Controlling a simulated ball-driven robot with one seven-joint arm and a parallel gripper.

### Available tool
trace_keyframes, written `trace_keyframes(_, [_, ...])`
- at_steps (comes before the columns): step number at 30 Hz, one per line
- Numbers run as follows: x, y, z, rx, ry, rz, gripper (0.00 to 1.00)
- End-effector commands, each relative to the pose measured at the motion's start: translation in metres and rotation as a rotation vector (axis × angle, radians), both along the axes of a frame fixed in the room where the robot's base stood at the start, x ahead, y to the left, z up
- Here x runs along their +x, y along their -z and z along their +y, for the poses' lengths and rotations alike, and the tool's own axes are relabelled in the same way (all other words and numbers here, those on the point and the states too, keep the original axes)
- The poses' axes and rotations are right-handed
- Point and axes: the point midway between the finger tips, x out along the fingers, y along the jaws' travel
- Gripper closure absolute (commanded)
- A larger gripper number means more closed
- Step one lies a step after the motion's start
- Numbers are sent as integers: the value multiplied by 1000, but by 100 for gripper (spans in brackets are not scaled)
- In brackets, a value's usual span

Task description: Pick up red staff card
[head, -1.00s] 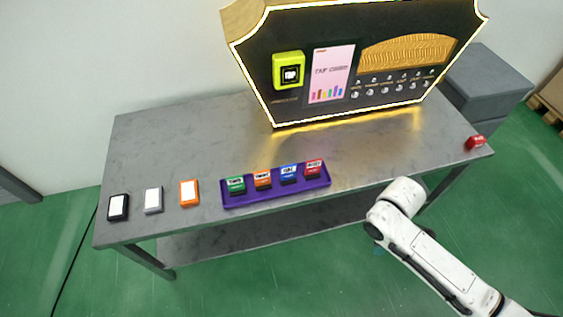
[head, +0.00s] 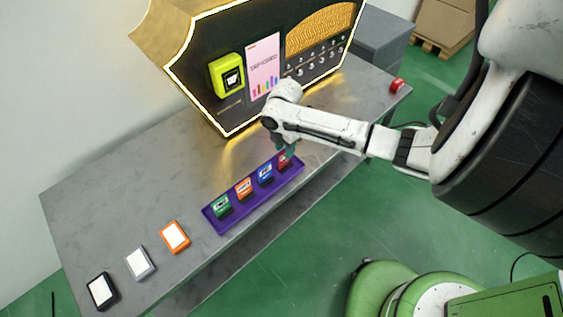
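The red staff card (head: 284,162) stands at the right end of the purple tray (head: 230,217), which also holds a blue card (head: 265,174), an orange card (head: 243,189) and a green card (head: 221,206). My gripper (head: 288,154) points down right at the red card and covers its upper part. The fingers are small and partly hidden by the arm, so I cannot tell whether they are open or closed on the card. The red card appears still seated in the tray.
The vending machine (head: 205,102) with a yellow-green reader (head: 227,76) stands behind the tray. An orange-framed (head: 175,237), a grey (head: 139,264) and a black card holder (head: 102,291) lie at the left. A red object (head: 397,85) sits at the table's far right.

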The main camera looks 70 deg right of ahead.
Motion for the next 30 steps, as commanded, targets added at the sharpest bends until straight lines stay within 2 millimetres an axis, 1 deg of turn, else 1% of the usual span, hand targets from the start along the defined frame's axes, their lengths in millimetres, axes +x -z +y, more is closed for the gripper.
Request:
trace_keyframes(1, [0,5,0,0,1,1,62])
trace_keyframes(7, [0,18,1,1,0,1,62])
trace_keyframes(13, [1,47,2,2,1,3,62])
trace_keyframes(17, [1,60,1,-1,3,2,62])
trace_keyframes(20, [1,63,1,-2,1,1,62])
trace_keyframes(26, [1,63,1,-2,1,1,63])
trace_keyframes(30, [1,63,1,-2,1,1,76])
